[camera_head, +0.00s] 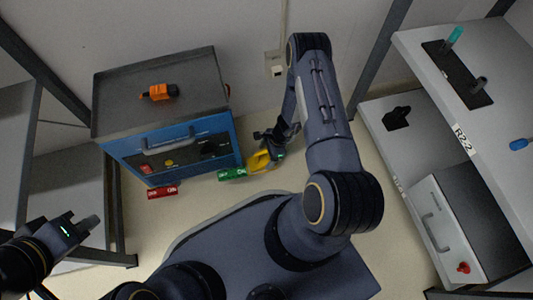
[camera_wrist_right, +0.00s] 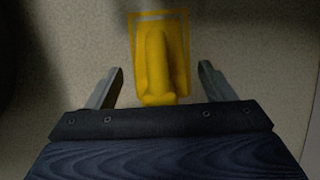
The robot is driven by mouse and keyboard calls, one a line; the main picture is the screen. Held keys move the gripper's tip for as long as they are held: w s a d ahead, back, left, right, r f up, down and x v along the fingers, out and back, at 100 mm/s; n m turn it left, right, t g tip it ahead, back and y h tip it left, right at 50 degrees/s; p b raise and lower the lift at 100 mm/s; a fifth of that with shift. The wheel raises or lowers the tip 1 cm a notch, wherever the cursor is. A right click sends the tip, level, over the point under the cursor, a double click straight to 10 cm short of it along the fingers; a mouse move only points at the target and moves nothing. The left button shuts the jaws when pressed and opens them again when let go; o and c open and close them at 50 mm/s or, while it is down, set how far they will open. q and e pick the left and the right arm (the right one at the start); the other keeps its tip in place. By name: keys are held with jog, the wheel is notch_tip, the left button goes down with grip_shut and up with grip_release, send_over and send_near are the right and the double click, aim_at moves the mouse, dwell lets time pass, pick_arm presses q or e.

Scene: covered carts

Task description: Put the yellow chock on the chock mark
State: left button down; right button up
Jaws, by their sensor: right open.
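The yellow chock (camera_wrist_right: 157,62) lies on the floor inside a yellow rectangular outline, the chock mark (camera_wrist_right: 131,40), in the right wrist view. In the head view the chock (camera_head: 259,161) is by the lower right corner of the blue cart, partly hidden by my right gripper (camera_head: 275,146). My right gripper (camera_wrist_right: 157,70) is open, with one finger on each side of the chock's near end and visible gaps between. My left gripper (camera_head: 88,223) is held up at the left, away from the chock; its finger opening is unclear.
A blue cart (camera_head: 124,150) with a grey top carries an orange tool (camera_head: 159,92). Shelving (camera_head: 430,62) stands to the right, another rack (camera_head: 60,160) to the left.

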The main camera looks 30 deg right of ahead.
jog(key=p+v, duration=0.5)
jog(key=v, duration=0.7)
jog(key=w+a+r+n+t+y, duration=0.15)
jog(key=r+n, duration=0.25)
jog(key=r, duration=1.1)
jog(key=w+a+r+n+t+y, duration=0.1)
jog(key=w+a+r+n, duration=0.2)
jog(key=r, duration=1.3)
jog(key=s+a+r+n, duration=0.3)
jog(key=s+r+n, duration=0.4)
jog(key=s+r, duration=0.35)
jog(key=s+r+n+t+h, duration=0.2)
jog(key=s+n, duration=0.3)
jog(key=s, duration=0.5)
jog(key=shift+a+r+h, duration=0.15)
jog(key=shift+a+h, duration=0.3)
jog(key=shift+a, duration=0.05)
notch_tip(320, 180, up, 37)
jog(key=p, duration=3.6)
jog(key=shift+p, duration=0.3)
